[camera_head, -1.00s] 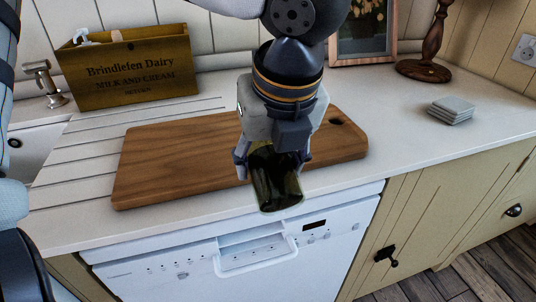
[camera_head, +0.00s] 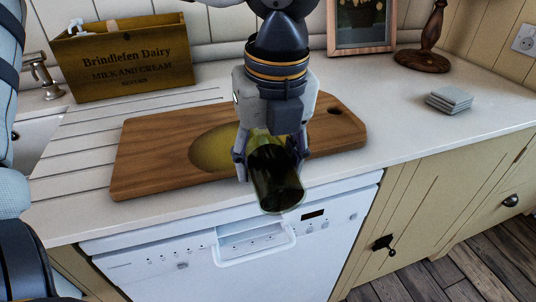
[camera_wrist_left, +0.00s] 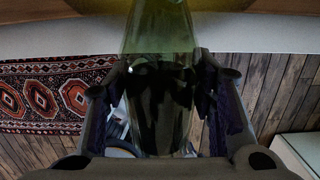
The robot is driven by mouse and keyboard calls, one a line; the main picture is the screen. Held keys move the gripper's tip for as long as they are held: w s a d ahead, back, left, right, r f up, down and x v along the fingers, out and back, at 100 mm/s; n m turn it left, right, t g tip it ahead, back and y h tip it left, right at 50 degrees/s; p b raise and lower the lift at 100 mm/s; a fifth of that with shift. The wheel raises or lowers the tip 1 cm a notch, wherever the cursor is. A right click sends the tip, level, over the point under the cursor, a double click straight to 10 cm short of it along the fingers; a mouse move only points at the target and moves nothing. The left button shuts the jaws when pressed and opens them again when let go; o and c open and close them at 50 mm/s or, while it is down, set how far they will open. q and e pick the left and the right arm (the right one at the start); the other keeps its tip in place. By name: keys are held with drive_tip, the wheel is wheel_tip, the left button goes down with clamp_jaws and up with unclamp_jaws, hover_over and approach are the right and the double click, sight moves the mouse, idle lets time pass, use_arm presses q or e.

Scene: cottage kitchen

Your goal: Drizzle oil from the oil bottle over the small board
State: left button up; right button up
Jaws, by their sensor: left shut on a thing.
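The small board (camera_head: 150,165) is a brown wooden board with a hole at its right end, lying on the white counter. A yellow-green pool of oil (camera_head: 212,150) covers part of its middle. My left gripper (camera_head: 270,158) is shut on the green glass oil bottle (camera_head: 277,188) over the board's front edge. The bottle is tilted, its base toward the head camera; its neck is hidden behind the gripper. In the left wrist view the bottle (camera_wrist_left: 160,105) sits between the fingers. My right gripper is not in view.
A wooden dairy crate (camera_head: 125,60) stands at the back left near the tap (camera_head: 40,75) and sink. A picture frame (camera_head: 362,25), a dark wooden stand (camera_head: 425,55) and stacked grey coasters (camera_head: 449,100) are on the right.

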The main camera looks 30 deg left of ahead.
use_arm(q)
drive_tip(key=shift+f+g+h, duration=0.2)
drive_tip(key=shift+g+h, duration=0.5)
drive_tip(key=shift+h, duration=0.1)
drive_tip(key=shift+r+t+y, duration=0.35)
drive_tip(key=shift+t+y, duration=0.55)
drive_tip(key=shift+y, duration=0.2)
drive_tip(key=shift+s+d+r+t+y, duration=0.1)
drive_tip(key=shift+d+r+t+y, duration=0.15)
drive_tip(key=shift+t+y, duration=0.4)
drive_tip(key=shift+a, duration=0.25)
